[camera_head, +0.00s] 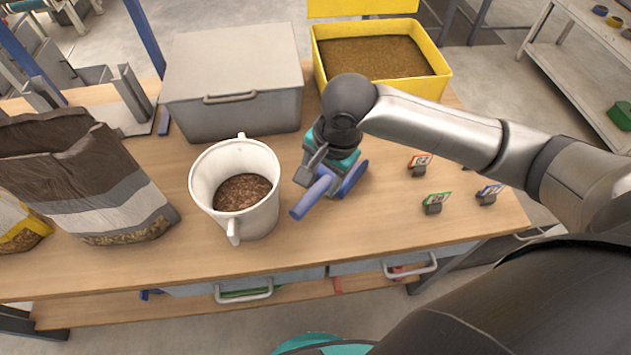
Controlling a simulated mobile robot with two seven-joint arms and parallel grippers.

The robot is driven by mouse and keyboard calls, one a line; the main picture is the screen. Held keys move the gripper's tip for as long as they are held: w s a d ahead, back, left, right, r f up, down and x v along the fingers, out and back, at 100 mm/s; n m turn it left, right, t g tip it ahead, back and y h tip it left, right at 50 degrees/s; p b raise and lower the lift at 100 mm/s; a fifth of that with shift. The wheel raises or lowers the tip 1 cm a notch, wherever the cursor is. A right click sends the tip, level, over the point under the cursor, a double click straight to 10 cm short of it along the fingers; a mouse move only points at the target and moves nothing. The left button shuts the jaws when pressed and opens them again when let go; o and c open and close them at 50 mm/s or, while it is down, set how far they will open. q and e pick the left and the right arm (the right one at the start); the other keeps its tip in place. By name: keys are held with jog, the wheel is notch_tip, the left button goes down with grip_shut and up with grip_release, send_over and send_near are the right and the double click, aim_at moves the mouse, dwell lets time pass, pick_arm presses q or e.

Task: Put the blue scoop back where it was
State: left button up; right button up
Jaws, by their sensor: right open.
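The blue scoop (314,197) is on the wooden table, just right of a white two-handled pail (263,217). Its blue parts show on both sides of the gripper's lower end, and the gripper hides its middle. My right gripper (312,172) points down at the scoop with its jaws open. I cannot tell whether a finger touches the scoop. The pail stands upright with brown pellets inside. A yellow bin (316,48) of brown pellets stands behind my right arm. My left gripper's jaws are not in view.
A closed grey box (230,75) stands behind the pail. A large brown and grey bag (110,190) is at the left. Small number tags (433,203) stand at the right of the table. The table front between pail and tags is mostly clear.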

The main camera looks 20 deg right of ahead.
jog(key=shift+p+v, duration=0.55)
jog(key=shift+v, duration=1.8)
